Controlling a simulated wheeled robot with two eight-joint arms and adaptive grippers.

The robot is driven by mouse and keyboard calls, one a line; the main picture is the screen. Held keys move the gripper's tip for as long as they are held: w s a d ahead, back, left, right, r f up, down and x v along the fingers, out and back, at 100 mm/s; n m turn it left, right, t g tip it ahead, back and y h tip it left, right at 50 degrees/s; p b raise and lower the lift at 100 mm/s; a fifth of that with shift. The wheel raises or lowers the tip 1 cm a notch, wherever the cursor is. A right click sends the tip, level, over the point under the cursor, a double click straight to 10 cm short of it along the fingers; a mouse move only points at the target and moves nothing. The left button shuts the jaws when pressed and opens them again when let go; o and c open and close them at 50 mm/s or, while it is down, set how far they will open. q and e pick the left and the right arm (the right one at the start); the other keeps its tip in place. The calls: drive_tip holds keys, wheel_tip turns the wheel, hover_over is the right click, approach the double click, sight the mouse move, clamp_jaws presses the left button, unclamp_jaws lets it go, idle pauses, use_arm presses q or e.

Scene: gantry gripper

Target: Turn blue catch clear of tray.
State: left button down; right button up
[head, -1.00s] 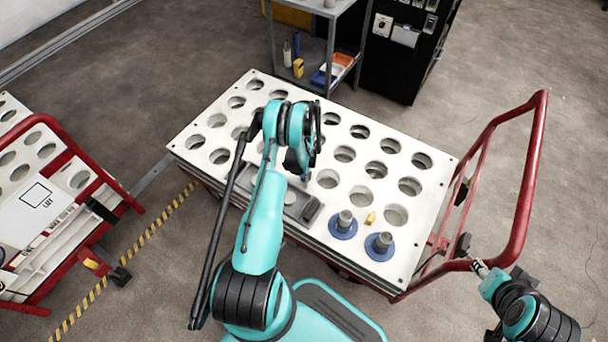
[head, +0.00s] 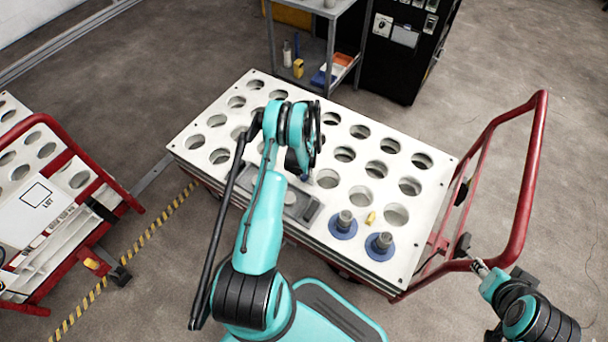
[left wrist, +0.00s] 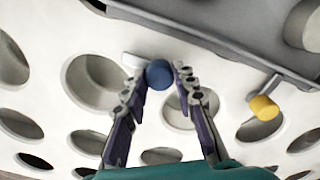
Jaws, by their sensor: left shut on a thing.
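The blue catch (left wrist: 159,74) shows in the left wrist view as a round blue knob with a pale flat lever (left wrist: 133,60). The lever points left, apart from the grey tray (left wrist: 190,28). My left gripper (left wrist: 160,82) is shut on the blue knob, one finger on each side. In the head view the left hand (head: 300,168) is over the white perforated top beside the tray (head: 262,192), and my arm hides most of the catch. My right gripper (head: 480,267) is at the lower right, by the cart handle; its fingers are too small to read.
Two blue-based grey posts (head: 343,224) stand near the white top's (head: 440,180) front edge. A red handle (head: 530,170) rises at right.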

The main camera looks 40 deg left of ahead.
sight(304, 175)
use_arm(q)
drive_tip(key=shift+n, duration=0.4)
drive_tip(key=c, duration=1.2)
unclamp_jaws()
wheel_tip(304, 175, up, 12)
